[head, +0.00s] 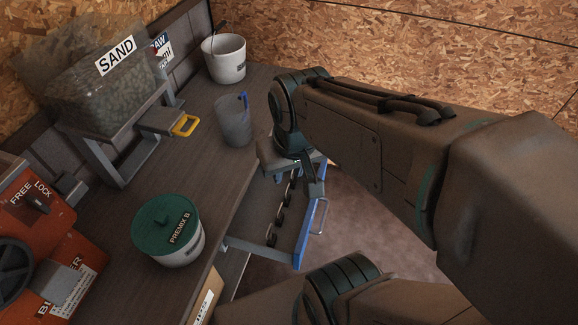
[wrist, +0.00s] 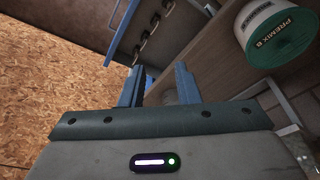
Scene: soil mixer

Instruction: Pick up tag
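I cannot make out a loose tag for certain in either view. My gripper (wrist: 158,85) shows in the wrist view with its two blue-grey fingers apart and nothing seen between them. In the head view my gripper is largely hidden behind my arm, over the right edge of the workbench near the open drawer. The same dark parts show ahead of the fingers in the wrist view (wrist: 147,38).
The workbench (head: 213,165) holds a green-lidded PREMIX B tub (head: 168,230), a grey cup (head: 233,122), a white bucket (head: 224,60) and a SAND hopper (head: 100,100) with a yellow handle (head: 185,125). A red machine (head: 40,225) stands at left. A chipboard wall (head: 440,60) closes the back.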

